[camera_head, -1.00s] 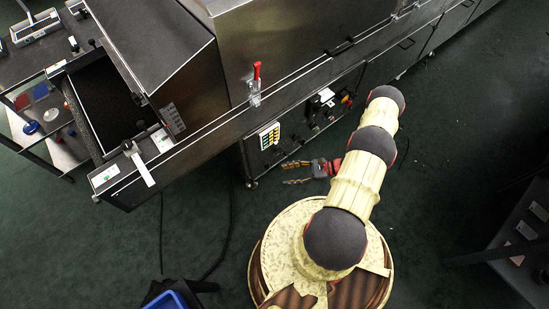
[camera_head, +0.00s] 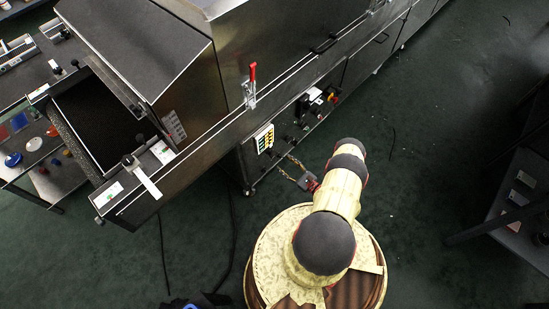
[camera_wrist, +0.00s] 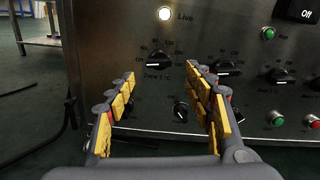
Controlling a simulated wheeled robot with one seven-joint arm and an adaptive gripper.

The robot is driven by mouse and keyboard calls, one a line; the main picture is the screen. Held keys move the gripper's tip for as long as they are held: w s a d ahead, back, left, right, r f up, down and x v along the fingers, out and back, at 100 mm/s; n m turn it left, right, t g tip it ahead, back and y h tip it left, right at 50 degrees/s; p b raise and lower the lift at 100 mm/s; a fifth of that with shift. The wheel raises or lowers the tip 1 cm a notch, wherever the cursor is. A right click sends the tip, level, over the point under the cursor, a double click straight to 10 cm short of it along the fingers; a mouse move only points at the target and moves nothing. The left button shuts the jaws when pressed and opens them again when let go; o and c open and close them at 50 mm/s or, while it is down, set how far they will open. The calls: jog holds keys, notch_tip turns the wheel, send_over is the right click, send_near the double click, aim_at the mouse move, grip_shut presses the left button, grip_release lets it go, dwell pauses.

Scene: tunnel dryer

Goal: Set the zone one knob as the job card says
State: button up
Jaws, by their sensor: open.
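The zone one knob (camera_wrist: 157,58) is a black dial on the steel control panel, with "Zone 1 °C" printed below it and a number scale around it. Its pointer setting is too small to read surely. My gripper (camera_wrist: 164,88) is open and empty in the wrist view, its yellow-padded fingers spread below and either side of the knob, not visibly touching it. In the head view my gripper (camera_head: 284,164) points at the dryer's panel side. A pale card or panel with coloured marks (camera_head: 264,138) is on the dryer side; its text is unreadable there.
Another dial (camera_wrist: 228,68) and a third dial (camera_wrist: 280,75) sit right of the knob. A small knob (camera_wrist: 180,110) is below, between my fingers. A lit "Live" lamp (camera_wrist: 165,14), a green button (camera_wrist: 277,118) and a red button (camera_wrist: 312,121) share the panel.

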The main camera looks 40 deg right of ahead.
aim_at(273, 154)
jog(key=w+b, duration=0.1)
jog(key=w, duration=0.6)
jog(key=shift+a+b, duration=0.35)
jog(key=shift+c, duration=0.4)
jog(key=c, duration=1.1)
jog(key=shift+m, duration=4)
